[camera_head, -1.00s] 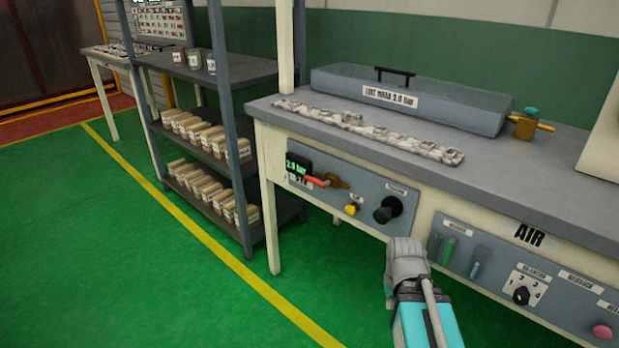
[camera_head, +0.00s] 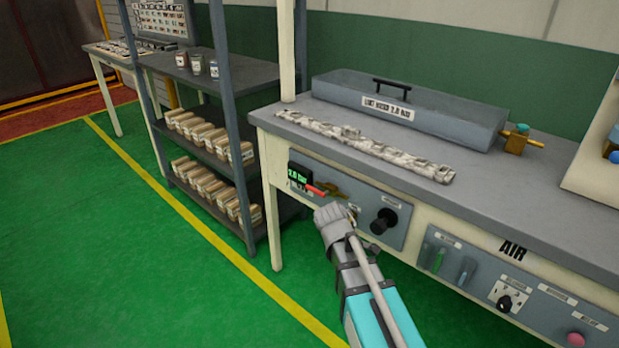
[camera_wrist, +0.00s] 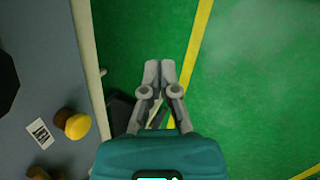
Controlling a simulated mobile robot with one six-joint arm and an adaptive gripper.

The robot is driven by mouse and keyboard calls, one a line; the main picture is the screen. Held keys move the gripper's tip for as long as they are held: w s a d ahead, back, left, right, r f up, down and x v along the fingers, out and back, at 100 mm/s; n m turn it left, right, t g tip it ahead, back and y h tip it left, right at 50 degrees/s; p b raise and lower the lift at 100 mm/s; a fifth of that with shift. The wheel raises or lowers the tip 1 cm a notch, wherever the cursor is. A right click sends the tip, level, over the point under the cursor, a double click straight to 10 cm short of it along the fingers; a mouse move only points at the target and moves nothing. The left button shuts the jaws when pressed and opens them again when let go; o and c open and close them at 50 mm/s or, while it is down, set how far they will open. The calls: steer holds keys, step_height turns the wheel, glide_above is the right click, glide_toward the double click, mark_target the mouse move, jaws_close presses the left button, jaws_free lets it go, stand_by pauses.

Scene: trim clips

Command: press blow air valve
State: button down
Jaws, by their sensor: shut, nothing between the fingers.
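A grey control panel (camera_head: 398,240) is on the front of the bench. It carries a small yellow push button on a brass base, a red-handled brass valve (camera_head: 317,191) and a black knob (camera_head: 384,221). My gripper covers most of the yellow button in the head view. In the wrist view the yellow button (camera_wrist: 76,124) stands out from the panel beside a small label, left of my fingers. The label is too small to read. My gripper (camera_wrist: 158,70) is shut and empty, in front of the panel and apart from the button. It also shows in the head view (camera_head: 331,212).
A green pressure display (camera_head: 300,175) sits left of the red handle. An AIR panel (camera_head: 462,268) with a dial and a pink button is at the right. The grey bench top (camera_head: 480,190) overhangs the panels. A shelf rack (camera_head: 222,82) stands left. Green floor is free in front.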

steer(key=w+a+r+n+t+h+p, duration=0.25)
steer(key=w+a+r+n+p, duration=0.3)
steer(key=a+r+n, duration=0.35)
steer(key=n+t+p, duration=0.4)
steer(key=n+p, duration=0.1)
steer(key=n, duration=0.2)
glide_toward(311, 190)
steer(key=v, duration=0.6)
steer(key=shift+s+r, duration=0.1)
steer(key=shift+r, duration=0.05)
steer(key=b+x, duration=0.7)
steer(key=x, duration=0.6)
steer(key=shift+b, duration=0.35)
steer(key=shift+w+d+f, duration=0.25)
steer(key=shift+w+f, duration=0.05)
steer(key=shift+f, duration=0.05)
